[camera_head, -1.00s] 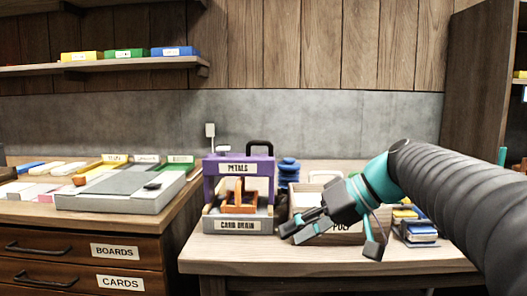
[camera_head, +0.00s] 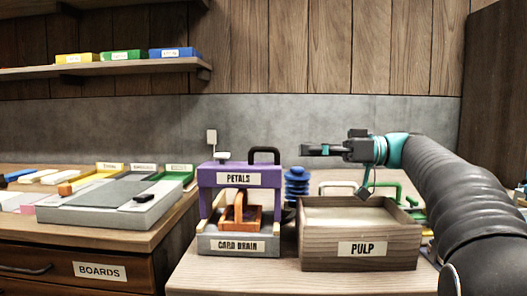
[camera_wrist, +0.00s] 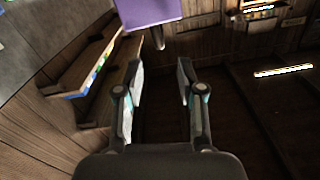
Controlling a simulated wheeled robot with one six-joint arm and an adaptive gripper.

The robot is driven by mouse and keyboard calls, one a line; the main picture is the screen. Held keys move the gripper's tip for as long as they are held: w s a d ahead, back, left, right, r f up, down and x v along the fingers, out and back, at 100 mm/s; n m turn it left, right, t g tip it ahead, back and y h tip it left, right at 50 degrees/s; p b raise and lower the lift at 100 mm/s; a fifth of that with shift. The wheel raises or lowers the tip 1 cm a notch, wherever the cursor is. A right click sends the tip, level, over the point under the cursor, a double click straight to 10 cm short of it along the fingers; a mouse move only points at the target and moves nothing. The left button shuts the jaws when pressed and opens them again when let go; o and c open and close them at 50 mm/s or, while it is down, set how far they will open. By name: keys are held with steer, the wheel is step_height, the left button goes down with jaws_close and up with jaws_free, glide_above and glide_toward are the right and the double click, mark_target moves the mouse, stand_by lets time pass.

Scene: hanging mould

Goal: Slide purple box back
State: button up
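The purple box (camera_head: 239,178), labelled PETALS, sits across the top of a stand over a grey tray labelled CARD DRAIN (camera_head: 238,244). A black handle (camera_head: 264,151) rises at its right rear. An orange frame (camera_head: 238,213) stands in the opening below it. My gripper (camera_head: 306,150) is in the air to the right of the purple box, pointing left at about the handle's height, apart from it. In the wrist view my gripper (camera_wrist: 158,68) is open and empty, with a purple surface (camera_wrist: 150,12) ahead at the top edge.
A wooden crate labelled PULP (camera_head: 318,238) stands right of the purple box, below my gripper. A blue stacked object (camera_head: 297,186) stands between them at the back. Green handles (camera_head: 390,190) show behind the crate. A grey board (camera_head: 115,202) lies on the left counter.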

mark_target(276, 151)
steer(key=a, duration=1)
steer(key=shift+w, duration=0.2)
jaws_close()
